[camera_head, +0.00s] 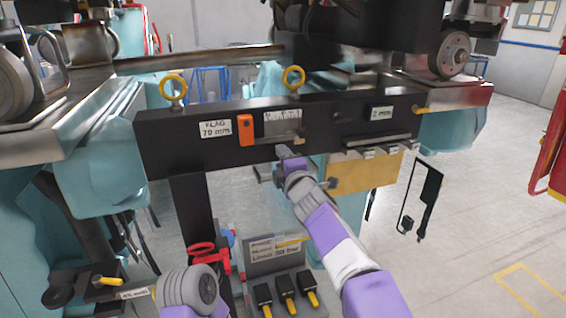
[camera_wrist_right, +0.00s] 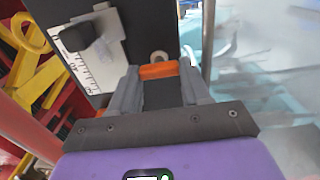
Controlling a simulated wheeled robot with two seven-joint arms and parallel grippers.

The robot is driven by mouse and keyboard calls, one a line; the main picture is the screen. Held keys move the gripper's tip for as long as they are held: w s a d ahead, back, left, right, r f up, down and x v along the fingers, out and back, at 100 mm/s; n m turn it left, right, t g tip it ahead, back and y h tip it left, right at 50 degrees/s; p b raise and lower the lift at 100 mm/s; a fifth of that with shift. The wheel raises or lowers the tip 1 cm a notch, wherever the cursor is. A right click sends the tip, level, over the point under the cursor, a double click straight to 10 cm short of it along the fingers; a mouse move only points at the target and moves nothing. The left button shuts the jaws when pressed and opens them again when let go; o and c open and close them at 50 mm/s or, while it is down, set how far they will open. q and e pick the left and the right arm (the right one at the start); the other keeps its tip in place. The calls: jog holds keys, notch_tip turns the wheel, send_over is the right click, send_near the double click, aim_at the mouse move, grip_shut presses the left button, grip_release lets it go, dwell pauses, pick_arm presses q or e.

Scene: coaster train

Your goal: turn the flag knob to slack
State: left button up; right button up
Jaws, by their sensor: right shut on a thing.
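The dark crossbar (camera_head: 350,118) carries a FLAG 70 mm label (camera_head: 216,128), an orange block (camera_head: 246,130) and a white scale (camera_head: 282,125). My right gripper (camera_head: 286,152) is at the bar's lower edge, just below the scale. In the right wrist view my right gripper (camera_wrist_right: 158,82) is shut on a small piece with an orange end (camera_wrist_right: 158,70), apparently the flag knob; its setting is not readable. The scale (camera_wrist_right: 80,68) and a dark pointer (camera_wrist_right: 90,38) show beside it. A grey and purple part of my left arm (camera_head: 188,288) shows low down; its fingers are not clear.
Two yellow eyebolts (camera_head: 173,88) (camera_head: 293,78) stand on the bar. A 2 mm label (camera_head: 381,113) and a tan plate (camera_head: 365,172) are to the right. Below is a grey box (camera_head: 275,255) with black, yellow-tipped levers (camera_head: 285,285). A red handwheel (camera_head: 202,249) is near my left arm.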

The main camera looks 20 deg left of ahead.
jog(key=shift+r, duration=0.1)
jog(key=o, duration=1.1)
jog(key=shift+c, duration=0.2)
jog(key=shift+f, duration=0.3)
pick_arm(q)
jog(key=shift+f, duration=0.1)
